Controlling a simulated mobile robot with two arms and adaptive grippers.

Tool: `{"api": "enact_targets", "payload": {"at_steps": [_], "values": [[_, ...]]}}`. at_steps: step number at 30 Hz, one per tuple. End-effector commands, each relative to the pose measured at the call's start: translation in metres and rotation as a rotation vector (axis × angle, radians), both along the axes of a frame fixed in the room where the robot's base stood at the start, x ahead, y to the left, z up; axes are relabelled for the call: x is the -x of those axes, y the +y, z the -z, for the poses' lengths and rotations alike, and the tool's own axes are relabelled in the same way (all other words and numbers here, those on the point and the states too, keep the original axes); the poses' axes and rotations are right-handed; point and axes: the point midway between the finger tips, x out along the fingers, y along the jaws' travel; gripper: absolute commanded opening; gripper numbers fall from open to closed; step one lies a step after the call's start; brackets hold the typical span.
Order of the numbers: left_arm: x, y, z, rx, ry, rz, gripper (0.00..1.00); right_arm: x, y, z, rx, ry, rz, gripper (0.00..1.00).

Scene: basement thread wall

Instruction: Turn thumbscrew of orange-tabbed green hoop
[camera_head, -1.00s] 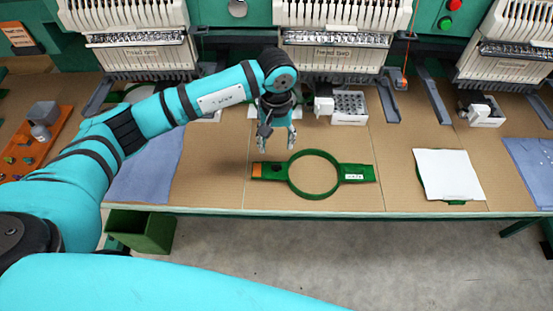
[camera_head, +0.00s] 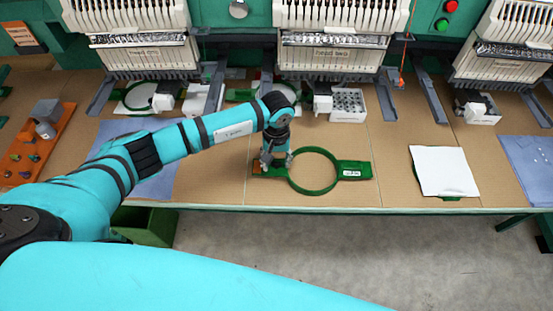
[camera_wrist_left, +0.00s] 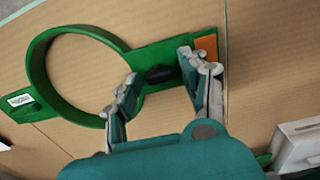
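The green hoop (camera_head: 334,171) lies flat on the brown table, an empty ring with a flat arm on each side. Its left arm carries an orange tab, which shows in the left wrist view (camera_wrist_left: 207,46). A dark thumbscrew (camera_wrist_left: 159,74) sits on that arm beside the ring. My left gripper (camera_head: 276,163) is above the orange-tabbed arm. In the left wrist view its fingers (camera_wrist_left: 158,67) are spread apart, one on each side of the thumbscrew, with a gap around it. Whether the fingertips touch the hoop is unclear. My right gripper is not in view.
A white cloth (camera_head: 443,171) lies right of the hoop, and blue cloth (camera_head: 535,165) lies farther right. A white box (camera_head: 348,106) stands behind the hoop, before the embroidery machines. An orange tray (camera_head: 28,160) is at far left. Bare table surrounds the hoop's front and right.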

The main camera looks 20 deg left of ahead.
Motion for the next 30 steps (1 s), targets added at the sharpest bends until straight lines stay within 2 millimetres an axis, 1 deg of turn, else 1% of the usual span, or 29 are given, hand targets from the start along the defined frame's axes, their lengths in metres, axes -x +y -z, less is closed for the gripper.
{"api": "enact_targets", "payload": {"at_steps": [1,9,15,20,26,30], "values": [[0.0,0.0,0.0,0.0,0.0,0.0,0.36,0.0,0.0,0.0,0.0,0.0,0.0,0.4],[0.0,0.0,0.0,0.0,0.0,0.0,0.01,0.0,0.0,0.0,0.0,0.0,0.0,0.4],[0.0,0.0,0.0,0.0,0.0,-0.008,0.0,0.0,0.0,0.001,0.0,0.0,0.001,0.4],[0.0,0.001,0.001,0.0,-0.001,-0.047,0.0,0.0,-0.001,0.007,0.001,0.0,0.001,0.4],[0.0,0.001,0.003,-0.001,-0.001,-0.16,0.0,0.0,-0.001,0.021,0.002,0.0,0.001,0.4],[-0.001,0.001,0.004,-0.001,-0.002,-0.278,0.0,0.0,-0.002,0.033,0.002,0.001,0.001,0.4]]}}
